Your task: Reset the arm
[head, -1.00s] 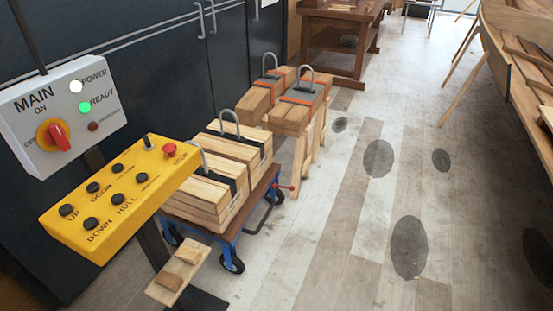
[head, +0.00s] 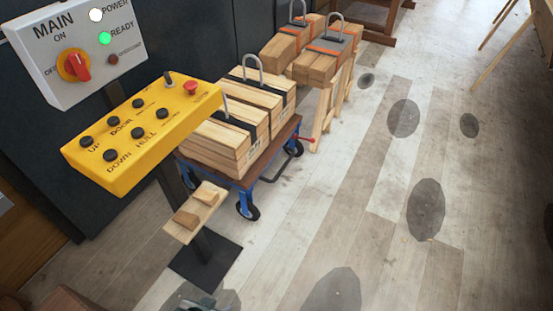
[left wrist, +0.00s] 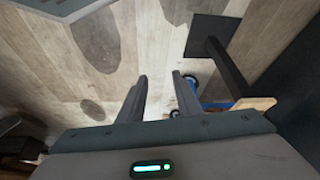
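My left gripper (head: 207,301) shows only in part at the bottom edge of the head view, low over the floor in front of the control post. In the left wrist view its two dark fingers (left wrist: 160,76) stand apart with bare floor and a blue trolley frame behind the gap, so it is open and empty. My right gripper is in neither view. A yellow button box (head: 143,135) with several black buttons and a red one stands on the post. The grey main switch box (head: 75,50) behind it has a red knob and a lit green READY lamp.
A small wooden shelf (head: 196,212) sticks out from the post above its dark base plate (head: 206,262). A blue-framed trolley (head: 237,180) carries strapped timber bundles (head: 237,122). More bundles rest on a wooden trestle (head: 326,107). The plank floor (head: 370,240) to the right is clear.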

